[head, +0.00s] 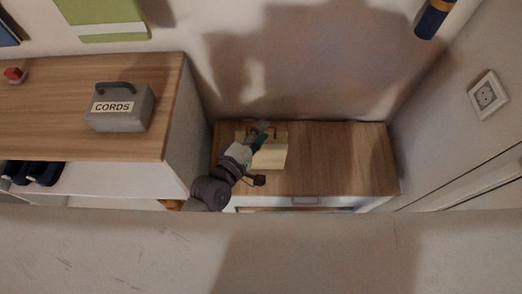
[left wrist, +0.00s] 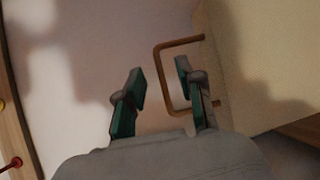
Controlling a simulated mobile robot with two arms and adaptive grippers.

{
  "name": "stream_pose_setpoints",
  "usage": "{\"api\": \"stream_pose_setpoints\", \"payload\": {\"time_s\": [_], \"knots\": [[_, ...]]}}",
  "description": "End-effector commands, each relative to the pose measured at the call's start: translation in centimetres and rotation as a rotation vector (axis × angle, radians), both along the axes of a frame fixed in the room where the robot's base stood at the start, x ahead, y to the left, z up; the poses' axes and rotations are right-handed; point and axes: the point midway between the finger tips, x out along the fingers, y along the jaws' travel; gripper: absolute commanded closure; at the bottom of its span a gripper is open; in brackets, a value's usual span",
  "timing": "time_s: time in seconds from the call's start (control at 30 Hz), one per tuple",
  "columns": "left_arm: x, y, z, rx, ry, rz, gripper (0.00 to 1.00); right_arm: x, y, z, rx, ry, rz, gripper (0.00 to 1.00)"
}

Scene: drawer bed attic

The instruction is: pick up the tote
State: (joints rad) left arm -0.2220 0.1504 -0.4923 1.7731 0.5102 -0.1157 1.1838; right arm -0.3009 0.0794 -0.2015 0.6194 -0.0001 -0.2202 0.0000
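The tote, a cream box with a brown handle, stands on the low wooden cabinet; its pale face (head: 270,157) shows in the head view. In the left wrist view its cream side (left wrist: 265,55) fills the right, and its bracket-shaped handle (left wrist: 180,41) sticks out to the left. My left gripper (head: 262,132) is over the tote at its handle. In the left wrist view the green-padded fingers (left wrist: 160,76) are apart, with the handle's long bar showing between them; contact cannot be made out. The arm and gripper hide part of the tote. My right gripper is not seen.
A grey box labelled CORDS (head: 120,108) stands on the higher wooden cabinet (head: 60,130) at left, whose side wall borders the low cabinet (head: 345,158). The low cabinet's right top is clear.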

Motion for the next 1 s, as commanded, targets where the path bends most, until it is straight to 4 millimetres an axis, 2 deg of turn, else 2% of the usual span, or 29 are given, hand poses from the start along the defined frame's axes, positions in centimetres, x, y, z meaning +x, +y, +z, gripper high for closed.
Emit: {"api": "stream_pose_setpoints", "payload": {"time_s": [0.1,0.2,0.47,0.6,0.7,1.0], "knots": [[1.7,-1.0,-0.2,-0.001,-0.002,0.001,0.63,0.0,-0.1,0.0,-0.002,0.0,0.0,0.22],[2.4,-1.4,-0.4,-0.001,0.0,0.001,0.63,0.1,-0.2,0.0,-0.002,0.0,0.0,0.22],[2.5,-1.5,-0.5,0.0,0.0,0.001,0.63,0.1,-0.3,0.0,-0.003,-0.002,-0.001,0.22],[2.5,-1.5,-0.5,0.0,0.0,0.001,0.86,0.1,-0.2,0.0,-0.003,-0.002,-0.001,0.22],[2.5,-1.5,-0.5,0.0,0.0,0.001,1.0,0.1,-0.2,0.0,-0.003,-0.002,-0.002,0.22],[2.5,-1.5,-0.5,0.001,0.001,0.001,1.0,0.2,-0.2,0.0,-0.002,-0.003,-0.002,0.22]]}}
